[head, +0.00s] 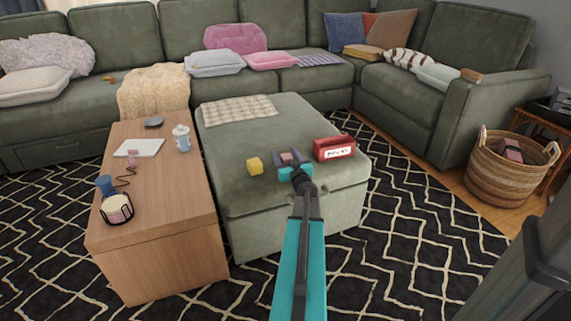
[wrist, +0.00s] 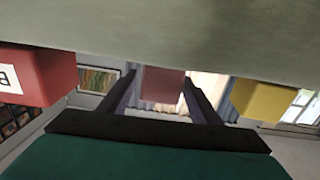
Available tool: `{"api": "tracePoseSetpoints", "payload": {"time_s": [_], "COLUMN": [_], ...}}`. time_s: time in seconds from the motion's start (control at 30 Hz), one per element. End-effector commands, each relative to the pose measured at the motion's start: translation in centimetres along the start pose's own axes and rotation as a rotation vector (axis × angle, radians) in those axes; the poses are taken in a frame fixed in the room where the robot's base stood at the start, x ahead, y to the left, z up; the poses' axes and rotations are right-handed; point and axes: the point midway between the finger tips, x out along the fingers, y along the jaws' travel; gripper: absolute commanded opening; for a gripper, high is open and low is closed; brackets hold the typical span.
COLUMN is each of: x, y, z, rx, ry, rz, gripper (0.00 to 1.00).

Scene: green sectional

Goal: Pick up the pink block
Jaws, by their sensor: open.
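The small pink block (head: 288,157) sits on top of the green ottoman (head: 265,195), near its front. In the wrist view, the pink block (wrist: 163,84) shows in the middle, between my two fingers. My gripper (head: 289,159) is low at the ottoman top, reaching in from the front. In the wrist view, my gripper (wrist: 159,92) is open, with one dark finger on each side of the block. Whether either finger touches it cannot be told.
A red box (head: 334,148) with a white label stands close to the right of my gripper, and a yellow block (head: 254,166) to the left. A checked cloth (head: 239,111) lies farther back on the ottoman. A wooden table (head: 175,210) stands to the left.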

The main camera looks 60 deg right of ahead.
Motion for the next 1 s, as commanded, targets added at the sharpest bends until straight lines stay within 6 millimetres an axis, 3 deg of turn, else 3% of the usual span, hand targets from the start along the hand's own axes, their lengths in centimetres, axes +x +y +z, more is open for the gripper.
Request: {"api": "tracePoseSetpoints", "payload": {"time_s": [0.47,0.73,1.0], "x": [-0.05,-0.06,-0.06], "y": [0.03,0.05,0.05], "z": [-0.04,-0.03,-0.09], "rx": [0.000,0.000,0.000], "ry": [0.000,0.000,0.000], "rz": [0.000,0.000,0.000], "gripper": [0.57,0.13,0.13]}}
